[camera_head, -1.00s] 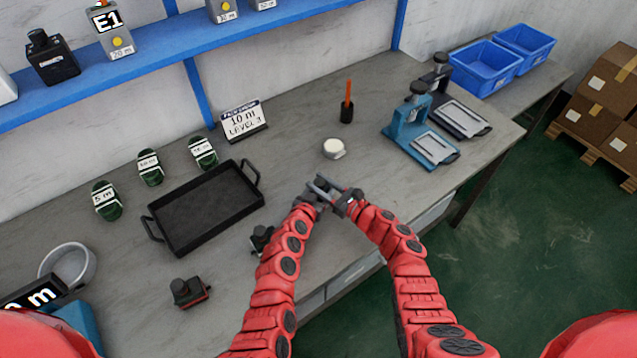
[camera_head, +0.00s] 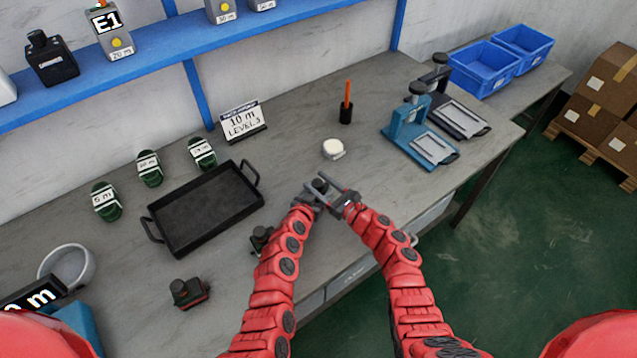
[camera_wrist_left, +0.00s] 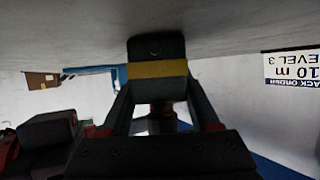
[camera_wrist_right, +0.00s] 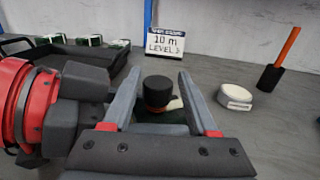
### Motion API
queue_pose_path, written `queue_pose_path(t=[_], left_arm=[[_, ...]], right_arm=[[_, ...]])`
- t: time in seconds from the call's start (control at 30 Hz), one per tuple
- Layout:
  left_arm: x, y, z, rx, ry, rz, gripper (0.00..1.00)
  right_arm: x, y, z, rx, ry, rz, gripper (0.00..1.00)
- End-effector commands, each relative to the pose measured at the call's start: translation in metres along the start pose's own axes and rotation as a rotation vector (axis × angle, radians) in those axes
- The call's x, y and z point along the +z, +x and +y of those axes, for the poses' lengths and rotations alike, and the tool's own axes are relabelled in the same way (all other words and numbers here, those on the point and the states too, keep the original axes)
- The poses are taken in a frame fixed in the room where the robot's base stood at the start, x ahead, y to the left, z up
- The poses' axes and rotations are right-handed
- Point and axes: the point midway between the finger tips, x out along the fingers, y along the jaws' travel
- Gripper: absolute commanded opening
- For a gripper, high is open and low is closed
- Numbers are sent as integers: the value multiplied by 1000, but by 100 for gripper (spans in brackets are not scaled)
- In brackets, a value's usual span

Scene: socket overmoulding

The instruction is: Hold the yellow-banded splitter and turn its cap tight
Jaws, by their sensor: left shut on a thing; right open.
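The yellow-banded splitter (camera_wrist_left: 158,72) is a dark block with a yellow band, held between the fingers of my left gripper (camera_wrist_left: 160,95) in the left wrist view. In the head view my left gripper (camera_head: 311,196) is shut on it above the front part of the bench, and the grippers hide most of its body. Its round black cap (camera_wrist_right: 158,91) stands between the spread fingers of my right gripper (camera_wrist_right: 157,100), with gaps at both sides. The cap also shows in the head view (camera_head: 320,185), where my right gripper (camera_head: 336,190) is open around it.
A black tray (camera_head: 205,247) lies left on the bench, near several green-black units. Two dark blocks (camera_head: 188,292) (camera_head: 261,239) sit at the front. A white round piece (camera_head: 333,149), a cup with an orange stick (camera_head: 346,112) and a blue press (camera_head: 408,118) stand behind and right.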

Motion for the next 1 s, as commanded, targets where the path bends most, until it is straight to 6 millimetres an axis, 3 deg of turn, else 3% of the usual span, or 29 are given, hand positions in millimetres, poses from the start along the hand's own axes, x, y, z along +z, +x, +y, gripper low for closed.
queue_pose_path(t=[0.53, 0.9, 0.93, 1.0], left_arm=[[0, 0, 1, 2, -1, 0, 4], [0, 0, 0, 1, -1, 1, 4], [0, 0, 0, 1, -1, 1, 4], [0, 0, 0, 0, 0, 1, 4]], right_arm=[[-3, -72, 2, 1, 2, 3, 73], [0, -79, 1, 3, 0, -1, 73], [0, -79, 1, 3, 0, -1, 67], [1, -78, -1, -3, 2, -3, 73]])
